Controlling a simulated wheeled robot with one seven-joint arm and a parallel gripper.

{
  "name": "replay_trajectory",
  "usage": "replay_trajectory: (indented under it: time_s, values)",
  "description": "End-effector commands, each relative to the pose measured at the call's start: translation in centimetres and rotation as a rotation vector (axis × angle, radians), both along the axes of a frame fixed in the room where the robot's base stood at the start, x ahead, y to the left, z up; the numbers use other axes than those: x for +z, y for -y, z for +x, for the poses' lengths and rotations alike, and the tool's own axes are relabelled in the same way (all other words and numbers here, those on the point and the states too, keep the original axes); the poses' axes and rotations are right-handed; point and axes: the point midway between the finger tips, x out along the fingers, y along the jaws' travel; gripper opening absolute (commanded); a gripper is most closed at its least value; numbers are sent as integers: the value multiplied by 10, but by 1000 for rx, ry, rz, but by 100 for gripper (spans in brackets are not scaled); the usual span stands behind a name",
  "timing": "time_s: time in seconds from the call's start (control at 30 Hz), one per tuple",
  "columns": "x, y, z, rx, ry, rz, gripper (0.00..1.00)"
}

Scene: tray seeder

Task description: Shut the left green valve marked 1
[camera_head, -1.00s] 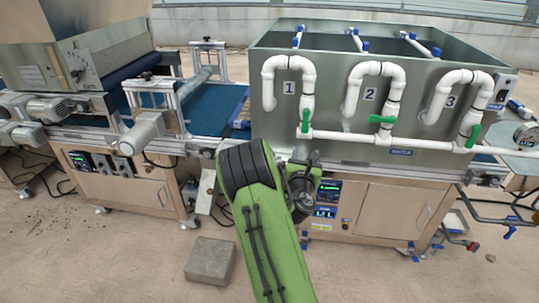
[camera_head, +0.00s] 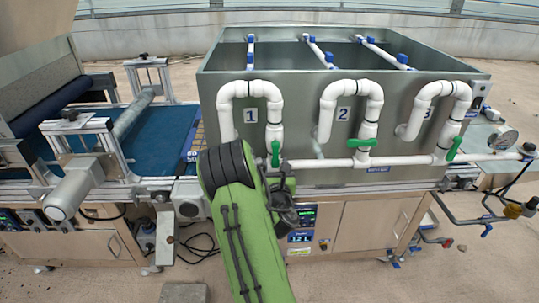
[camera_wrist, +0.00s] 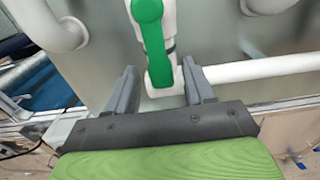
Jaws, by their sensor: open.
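The left green valve's handle (camera_head: 275,153) sits on the white pipe below the bend marked 1 (camera_head: 250,115). It stands upright, along the pipe. In the wrist view the green handle (camera_wrist: 152,42) fills the top centre, and its lower end shows between the finger tips. My gripper (camera_wrist: 160,82) is open, with one finger on each side of the handle's lower end. I cannot tell whether either finger touches it.
Valve 2's handle (camera_head: 362,143) lies sideways and valve 3's handle (camera_head: 454,148) is tilted. A white horizontal pipe (camera_head: 320,163) runs along the grey tank (camera_head: 215,110) front. Below is a cabinet (camera_head: 370,222). A blue conveyor (camera_head: 150,133) stands at left.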

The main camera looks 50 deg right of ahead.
Motion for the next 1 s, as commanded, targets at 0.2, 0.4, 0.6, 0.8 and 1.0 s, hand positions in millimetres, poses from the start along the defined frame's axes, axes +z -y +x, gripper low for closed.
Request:
replay_trajectory:
  time_s: [0.2,0.4,0.6,0.8,1.0]
  values:
    - [0,0,-2,0,1,1,53]
    - [0,0,-2,0,1,1,37]
    - [0,0,-2,0,0,1,7]
    - [0,0,-2,0,0,1,0]
    - [0,0,-1,1,4,3,0]
